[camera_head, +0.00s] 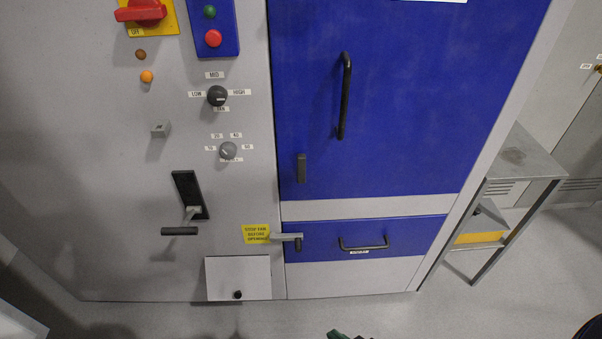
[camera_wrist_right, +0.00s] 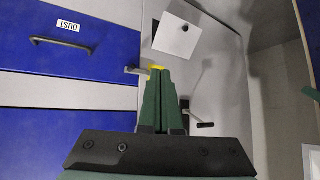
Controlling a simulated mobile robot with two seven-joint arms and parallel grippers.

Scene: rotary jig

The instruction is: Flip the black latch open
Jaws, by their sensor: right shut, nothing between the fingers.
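A short black latch (camera_head: 300,168) sits upright on the lower left of the large blue door (camera_head: 410,100). A second latch, a grey bar with a dark end (camera_head: 290,238), lies level across the left edge of the blue drawer below. That grey bar also shows in the right wrist view (camera_wrist_right: 137,70), just left of my fingertips. My right gripper (camera_wrist_right: 160,72) has green fingers pressed together with nothing between them. Only a sliver of it (camera_head: 340,335) shows at the bottom of the head view, apart from both latches. My left gripper is not in view.
A black door handle (camera_head: 344,95) and a drawer handle (camera_head: 364,244) stick out. A lever with a black grip (camera_head: 180,231) and a white flap box (camera_head: 238,278) are at left. A grey stand (camera_head: 525,155) stands at right. Floor in front looks clear.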

